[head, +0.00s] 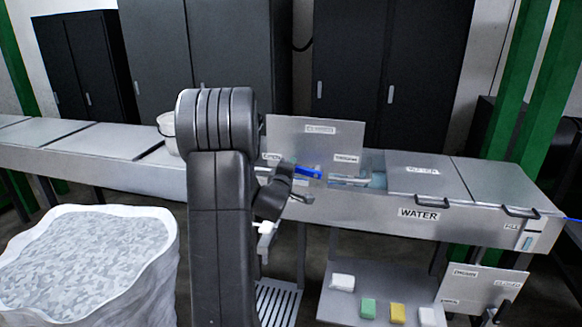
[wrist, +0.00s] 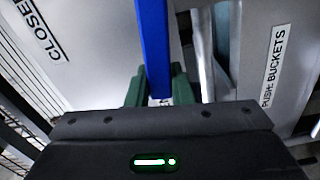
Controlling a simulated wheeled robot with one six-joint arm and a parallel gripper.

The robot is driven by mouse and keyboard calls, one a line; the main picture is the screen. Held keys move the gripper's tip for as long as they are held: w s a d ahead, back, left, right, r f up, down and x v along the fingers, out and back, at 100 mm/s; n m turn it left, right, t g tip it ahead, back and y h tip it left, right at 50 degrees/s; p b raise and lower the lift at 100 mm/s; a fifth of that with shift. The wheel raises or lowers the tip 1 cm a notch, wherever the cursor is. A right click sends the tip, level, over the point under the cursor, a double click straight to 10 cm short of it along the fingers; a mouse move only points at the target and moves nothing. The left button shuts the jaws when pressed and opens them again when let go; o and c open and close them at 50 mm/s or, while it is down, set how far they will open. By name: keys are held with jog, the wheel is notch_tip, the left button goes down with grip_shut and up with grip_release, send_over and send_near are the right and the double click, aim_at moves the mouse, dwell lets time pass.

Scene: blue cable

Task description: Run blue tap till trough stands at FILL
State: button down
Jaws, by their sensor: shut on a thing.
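The blue tap lever (head: 308,172) stands in front of an upright grey panel (head: 300,135) on the trough. In the wrist view the blue lever (wrist: 154,45) runs up from between the green fingers of my gripper (wrist: 158,92), which is shut on it. In the head view my arm partly hides my gripper (head: 283,184). A CLOSED label (wrist: 42,30) shows left of the lever in the wrist view. The grey trough (head: 450,226) is marked WATER. A FILL label (head: 511,226) is at its right end beside a small gauge (head: 528,242); its level is too small to read.
Grey lids (head: 425,176) cover the trough's right part; a bluish opening shows left of them. A second labelled panel (head: 480,290) with a dark lever is below right. Several coloured blocks (head: 368,308) lie on a low shelf. A large white sack (head: 95,250) stands at left.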

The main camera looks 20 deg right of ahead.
jog(key=shift+f, duration=0.1)
dwell(0.3)
jog(key=c, duration=1.3)
grip_release()
jog(key=shift+s+a, duration=0.1)
jog(key=shift+a, duration=0.05)
jog(key=b+v, duration=0.3)
jog(key=v, duration=1)
jog(key=shift+s+a, duration=0.15)
jog(key=shift+s, duration=0.1)
